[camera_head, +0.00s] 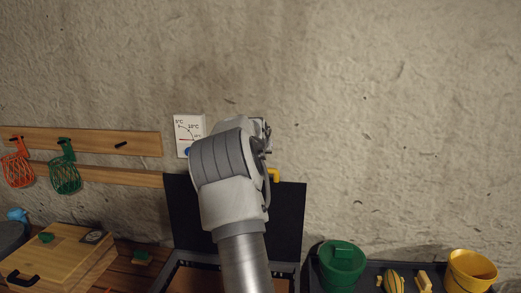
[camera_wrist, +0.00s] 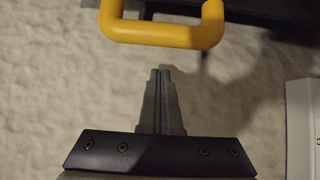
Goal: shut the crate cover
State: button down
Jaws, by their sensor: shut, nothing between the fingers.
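The crate (camera_head: 178,276) stands on the table at the bottom middle, partly behind my arm. Its black cover (camera_head: 290,215) stands open and upright against the wall side. A yellow handle (camera_head: 274,174) sits at the cover's top edge and also shows in the wrist view (camera_wrist: 165,37). My gripper (camera_wrist: 160,72) is shut and empty, with its fingertips just short of the yellow handle in that picture and apart from it. In the head view my gripper is hidden behind my arm.
A wooden box (camera_head: 60,255) with a black handle stands at the left. A dark tray (camera_head: 372,270) at the right bears a green bucket (camera_head: 342,265), a yellow bucket (camera_head: 470,270) and small items. A white dial card (camera_head: 189,130) and wooden rails (camera_head: 90,140) are on the wall.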

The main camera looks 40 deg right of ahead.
jog(key=shift+s+a+f+p, duration=0.4)
jog(key=shift+s+a+f, duration=0.35)
jog(key=shift+a+f, duration=0.3)
